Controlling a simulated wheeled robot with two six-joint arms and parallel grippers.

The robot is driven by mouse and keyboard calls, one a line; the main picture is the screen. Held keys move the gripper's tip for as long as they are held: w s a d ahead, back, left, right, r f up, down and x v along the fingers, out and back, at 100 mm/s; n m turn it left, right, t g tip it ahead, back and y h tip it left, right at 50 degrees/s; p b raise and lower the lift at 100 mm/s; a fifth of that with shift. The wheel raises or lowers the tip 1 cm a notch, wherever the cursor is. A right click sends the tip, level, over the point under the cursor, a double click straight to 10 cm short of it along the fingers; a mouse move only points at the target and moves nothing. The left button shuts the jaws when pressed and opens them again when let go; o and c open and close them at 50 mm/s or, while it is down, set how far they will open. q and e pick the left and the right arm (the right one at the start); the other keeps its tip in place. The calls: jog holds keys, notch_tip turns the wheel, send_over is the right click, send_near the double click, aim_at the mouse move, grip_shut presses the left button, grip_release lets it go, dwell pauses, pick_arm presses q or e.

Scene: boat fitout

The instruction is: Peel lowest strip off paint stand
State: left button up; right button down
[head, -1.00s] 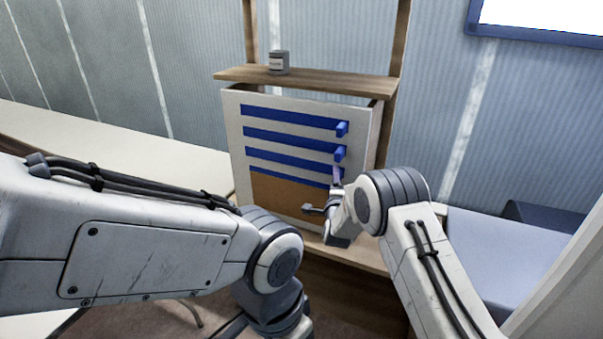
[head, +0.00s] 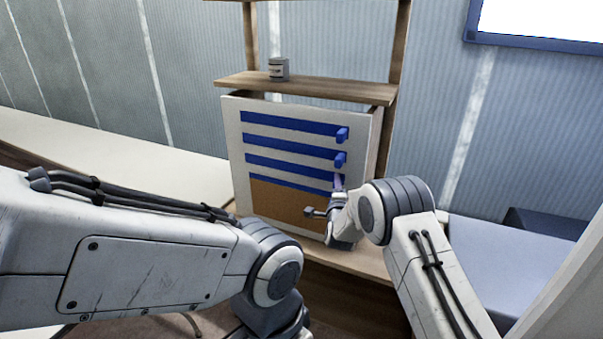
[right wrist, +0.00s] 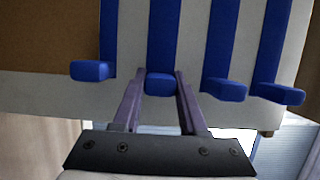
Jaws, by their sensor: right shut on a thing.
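The paint stand (head: 370,130) is a white upright board with several horizontal blue strips and a brown lower area. Each strip ends in a blue tab at its right. The lowest strip (head: 275,181) borders the brown area; in the right wrist view its tab (right wrist: 90,70) is left of my fingers, outside them. My right gripper (head: 338,184) is at the stand's right side, covering the lower tabs in the head view. In the right wrist view, my right gripper (right wrist: 161,75) is shut on the second-lowest strip's tab (right wrist: 160,86). The strips look flat on the board. My left gripper is out of view.
A wooden shelf (head: 330,87) with a small grey can (head: 278,69) sits just above the board. A pale counter (head: 120,140) runs along the left wall. A blue-grey padded surface (head: 500,250) is at the right, beside my right arm.

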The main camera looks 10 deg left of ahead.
jog(key=shift+s+a, duration=0.1)
jog(key=s+a+b, duration=0.1)
jog(key=s+a, duration=0.2)
jog(key=s, duration=0.7)
jog(key=shift+s+a, duration=0.15)
dwell(0.6)
